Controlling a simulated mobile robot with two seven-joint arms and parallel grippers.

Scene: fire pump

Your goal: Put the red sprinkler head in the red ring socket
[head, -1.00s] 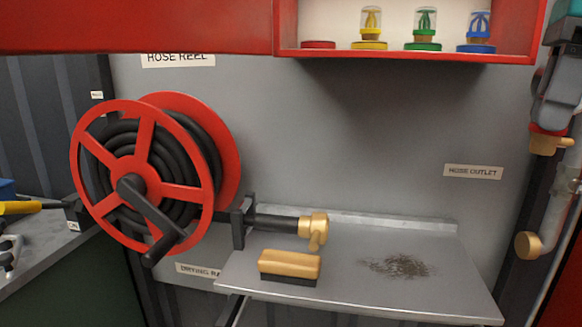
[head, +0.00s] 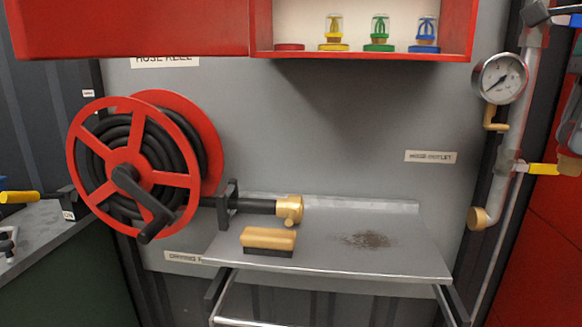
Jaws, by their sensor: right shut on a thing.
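The red ring socket (head: 290,46) is a flat red disc at the left end of the open red cabinet's shelf, with nothing standing on it. My left gripper is not in view.
Yellow (head: 333,33), green (head: 379,33) and blue (head: 426,36) sprinkler heads stand in the cabinet (head: 262,25), right of the red ring. A pressure gauge (head: 500,78) and a pipe are near my right gripper. Below are a hose reel (head: 135,170) and a shelf with a brush (head: 268,240).

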